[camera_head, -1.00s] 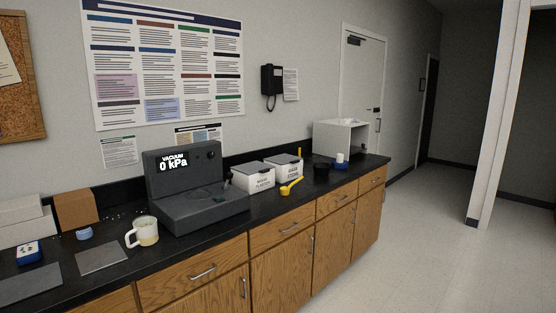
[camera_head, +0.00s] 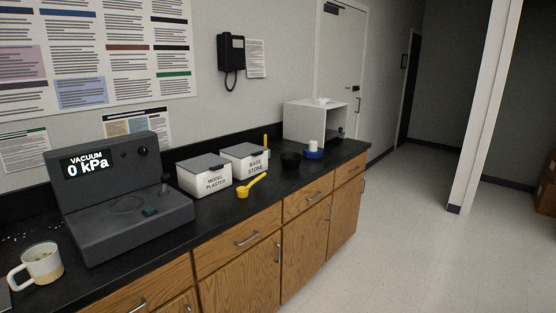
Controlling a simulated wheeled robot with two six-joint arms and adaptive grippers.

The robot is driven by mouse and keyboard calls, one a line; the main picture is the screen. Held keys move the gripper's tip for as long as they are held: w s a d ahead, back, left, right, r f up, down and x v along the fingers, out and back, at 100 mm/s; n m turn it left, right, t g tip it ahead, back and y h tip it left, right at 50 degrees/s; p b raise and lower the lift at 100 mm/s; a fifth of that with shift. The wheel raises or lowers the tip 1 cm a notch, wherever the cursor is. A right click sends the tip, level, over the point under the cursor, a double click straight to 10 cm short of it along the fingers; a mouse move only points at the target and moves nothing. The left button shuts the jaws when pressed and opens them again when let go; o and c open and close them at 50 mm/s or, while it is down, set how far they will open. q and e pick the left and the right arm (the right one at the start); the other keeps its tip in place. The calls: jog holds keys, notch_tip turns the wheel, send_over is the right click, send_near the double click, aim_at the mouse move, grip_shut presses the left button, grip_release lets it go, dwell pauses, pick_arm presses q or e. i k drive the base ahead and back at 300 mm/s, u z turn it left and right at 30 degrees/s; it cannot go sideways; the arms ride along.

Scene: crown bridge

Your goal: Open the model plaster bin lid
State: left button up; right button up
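The model plaster bin (camera_head: 205,178) is a white box with a dark grey lid (camera_head: 203,161) on the black counter, right of the vacuum machine. Its lid lies flat on top and looks closed. A similar white bin labelled base stone (camera_head: 245,162) stands just to its right, with its dark lid on. A yellow scoop (camera_head: 250,187) lies on the counter in front of the bins. Neither of my grippers shows in the head view.
The grey vacuum machine (camera_head: 120,200) reads 0 kPa. A white mug (camera_head: 38,266) stands left of it. A black bowl (camera_head: 291,160), a blue-and-white item (camera_head: 313,150) and a white open box (camera_head: 315,122) stand at right. The floor (camera_head: 400,230) beside the cabinets is clear.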

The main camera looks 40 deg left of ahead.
aim_at(211, 162)
jog(key=z, duration=0.2)
jog(key=i, duration=1.05)
jog(key=u, duration=0.7)
jog(key=i, duration=0.85)
jog(key=u, duration=0.8)
